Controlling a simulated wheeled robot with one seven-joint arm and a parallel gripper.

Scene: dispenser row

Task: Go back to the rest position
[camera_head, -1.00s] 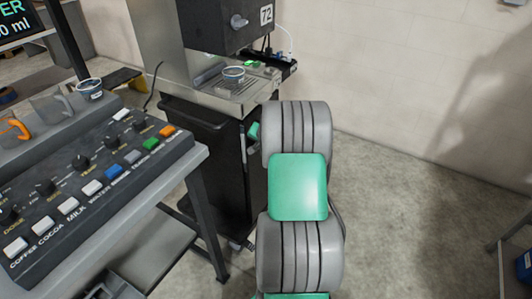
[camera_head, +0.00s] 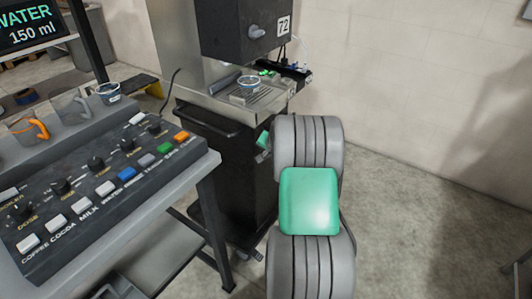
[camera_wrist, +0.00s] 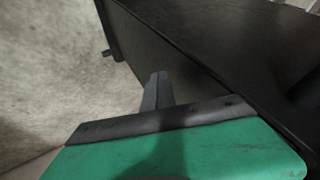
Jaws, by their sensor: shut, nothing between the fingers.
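My arm, grey with green joints, stands in the middle of the head view and hides part of the black cabinet (camera_head: 236,180). My gripper is mostly hidden behind the arm in the head view; only a small green and grey part shows left of it. In the wrist view my gripper (camera_wrist: 157,80) is shut with nothing between its fingers. It points past the dark side of the cabinet (camera_wrist: 225,40), with the concrete floor on the left. I cannot tell whether it touches the cabinet.
The dispenser (camera_head: 245,30) marked 72 has a cup (camera_head: 248,86) on its drip tray. A button panel (camera_head: 110,190) lies at the left, with cups (camera_head: 108,93) behind it and a display (camera_head: 30,28) reading WATER 150 ml. Floor (camera_head: 420,220) at the right is free.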

